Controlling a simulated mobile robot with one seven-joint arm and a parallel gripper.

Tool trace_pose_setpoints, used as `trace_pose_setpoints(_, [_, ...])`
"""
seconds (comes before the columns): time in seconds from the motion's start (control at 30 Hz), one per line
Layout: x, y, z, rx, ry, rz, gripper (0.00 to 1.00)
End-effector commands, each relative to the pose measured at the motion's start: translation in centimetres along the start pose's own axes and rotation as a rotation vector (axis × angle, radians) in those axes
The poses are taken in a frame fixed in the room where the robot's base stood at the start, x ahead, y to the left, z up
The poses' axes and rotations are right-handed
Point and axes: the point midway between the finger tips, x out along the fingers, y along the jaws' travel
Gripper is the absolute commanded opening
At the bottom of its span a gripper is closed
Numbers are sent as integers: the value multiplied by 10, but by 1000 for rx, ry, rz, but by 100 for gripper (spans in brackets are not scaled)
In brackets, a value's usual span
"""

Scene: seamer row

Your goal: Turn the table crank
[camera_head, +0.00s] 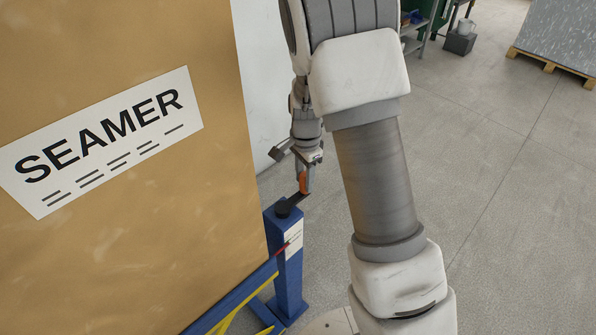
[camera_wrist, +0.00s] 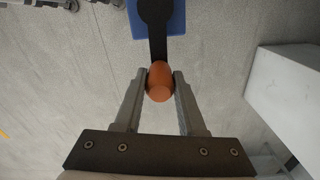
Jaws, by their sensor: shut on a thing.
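The table crank has a dark arm (camera_wrist: 157,45) on a round hub at the top of a blue post (camera_head: 289,262). Its orange knob (camera_wrist: 159,82) is at the free end of the arm. My gripper (camera_wrist: 160,88) is shut on the orange knob, one finger on each side, in the wrist view. In the head view my gripper (camera_head: 304,180) is beside the post top, and the orange knob shows just below it. The crank arm points from the hub toward my gripper. The fingers hide the sides of the knob.
A large tan panel with a SEAMER sign (camera_head: 100,140) stands close on the left of the post. A yellow bar (camera_head: 232,312) and blue frame run at its foot. Grey floor (camera_head: 490,200) is open to the right. A pallet (camera_head: 552,63) stands far back right.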

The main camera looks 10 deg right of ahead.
Motion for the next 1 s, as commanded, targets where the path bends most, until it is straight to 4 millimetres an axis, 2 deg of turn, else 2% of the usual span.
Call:
trace_pose_setpoints(0.5, [-4,35,2,462,2,0,0])
trace_pose_setpoints(0.73, [-3,44,6,600,1,-1,0])
trace_pose_setpoints(1.0, [-2,50,9,682,1,-1,0])
